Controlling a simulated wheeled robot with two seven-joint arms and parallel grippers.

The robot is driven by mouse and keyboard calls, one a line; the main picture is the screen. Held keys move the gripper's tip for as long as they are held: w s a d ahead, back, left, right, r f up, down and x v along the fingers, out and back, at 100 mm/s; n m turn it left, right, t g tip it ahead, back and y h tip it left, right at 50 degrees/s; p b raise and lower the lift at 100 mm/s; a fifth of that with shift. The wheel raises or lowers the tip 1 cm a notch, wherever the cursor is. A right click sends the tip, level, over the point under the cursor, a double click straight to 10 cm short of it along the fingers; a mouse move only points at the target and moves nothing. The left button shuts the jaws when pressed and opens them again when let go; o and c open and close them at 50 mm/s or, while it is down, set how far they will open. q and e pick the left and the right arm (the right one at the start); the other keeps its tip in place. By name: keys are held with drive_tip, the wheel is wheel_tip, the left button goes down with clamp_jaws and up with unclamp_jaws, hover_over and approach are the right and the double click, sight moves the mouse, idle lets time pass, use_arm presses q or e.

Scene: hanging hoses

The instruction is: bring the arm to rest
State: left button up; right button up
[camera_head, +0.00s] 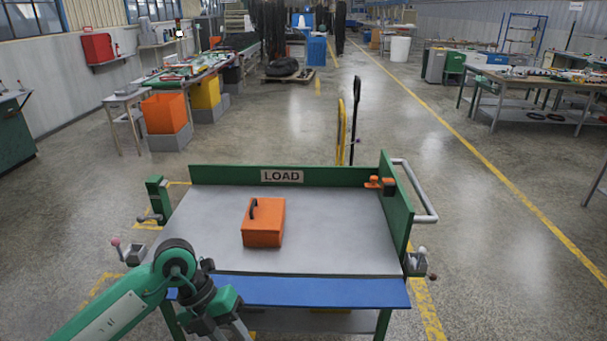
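My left arm (130,300) comes in from the lower left, green with dark joints. Its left gripper (228,333) points down in front of the near edge of the cart, beside its blue strip. The fingertips run out of the bottom of the picture, so I cannot tell whether they are open or shut. I see nothing held in the visible part. My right gripper is not in view.
A green-framed cart with a grey top (340,235) and a LOAD sign (282,176) stands ahead. An orange box (263,222) with a dark handle sits on it. Workbenches line both sides. Black hoses (274,30) hang far back.

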use_arm(q)
drive_tip(key=w+d+f+n+t+h, duration=0.5)
drive_tip(key=w+f+n+t+h, duration=0.1)
drive_tip(key=w+f+n+h, duration=0.5)
drive_tip(key=s+a+f+n+t+y, duration=0.1)
drive_tip(key=a+f+n+t+y, duration=0.3)
drive_tip(key=f, duration=0.5)
drive_tip(key=s+a+f+n+t+y, duration=0.2)
drive_tip(key=a+f+n, duration=0.3)
drive_tip(key=f, duration=0.4)
drive_tip(key=s+a+f+n+t+y, duration=0.1)
drive_tip(key=a+f+n+t+y, duration=0.2)
drive_tip(key=f+n, duration=0.5)
drive_tip(key=s+a+f+n+g+y, duration=0.2)
drive_tip(key=s+a+f+g+y, duration=0.15)
drive_tip(key=s+f, duration=1)
drive_tip(key=s+a+f+n+g+y, duration=0.35)
drive_tip(key=s+f, duration=0.75)
drive_tip(key=s, duration=0.5)
drive_tip(key=s+f+g, duration=0.1)
drive_tip(key=s+g, duration=0.1)
drive_tip(key=s, duration=0.6)
drive_tip(key=s+d+f+g, duration=0.1)
drive_tip(key=s+f+g, duration=0.1)
drive_tip(key=s, duration=0.5)
drive_tip(key=shift+s+f+n, duration=0.25)
drive_tip(key=shift+s+n, duration=0.1)
